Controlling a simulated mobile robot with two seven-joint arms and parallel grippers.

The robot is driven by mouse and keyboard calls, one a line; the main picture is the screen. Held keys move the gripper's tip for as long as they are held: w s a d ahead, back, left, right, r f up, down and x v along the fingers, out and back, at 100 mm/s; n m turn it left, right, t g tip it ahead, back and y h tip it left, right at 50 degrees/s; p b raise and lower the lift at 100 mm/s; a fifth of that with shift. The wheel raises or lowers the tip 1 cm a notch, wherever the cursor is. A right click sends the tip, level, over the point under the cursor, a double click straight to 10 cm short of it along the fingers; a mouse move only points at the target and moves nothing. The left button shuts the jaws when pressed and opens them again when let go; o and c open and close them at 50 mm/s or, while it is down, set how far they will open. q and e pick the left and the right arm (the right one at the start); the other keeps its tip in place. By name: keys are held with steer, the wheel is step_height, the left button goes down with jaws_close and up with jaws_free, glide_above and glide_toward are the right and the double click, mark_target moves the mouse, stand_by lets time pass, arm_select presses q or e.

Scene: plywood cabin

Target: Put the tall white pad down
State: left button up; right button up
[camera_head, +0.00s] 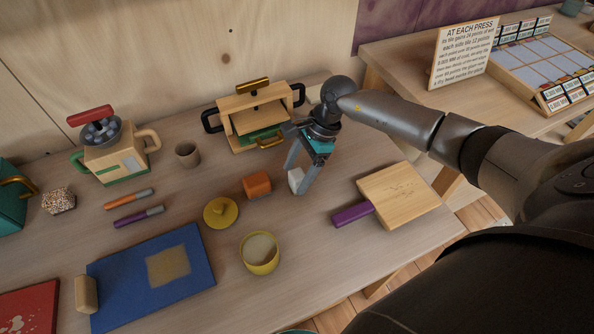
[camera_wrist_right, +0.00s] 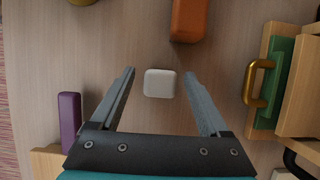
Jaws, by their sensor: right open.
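In the right wrist view the pad (camera_wrist_right: 160,83) shows as a small white rounded square between my right gripper's fingertips, with a gap on each side. My right gripper (camera_head: 299,178) points down over the pad; its fingers (camera_wrist_right: 160,82) are spread open and hold nothing. In the head view a finger partly hides the pad. My left gripper is in neither view.
The orange block (camera_head: 257,184) and yellow lid (camera_head: 221,212) are left of the pad. A wooden press (camera_head: 240,105) stands behind. A board with a purple handle (camera_head: 352,214) lies right. A yellow cup (camera_head: 260,253) stands in front, beside a blue mat (camera_head: 120,285).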

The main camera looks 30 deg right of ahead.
steer(key=v, duration=1.2)
steer(key=shift+p, duration=0.3)
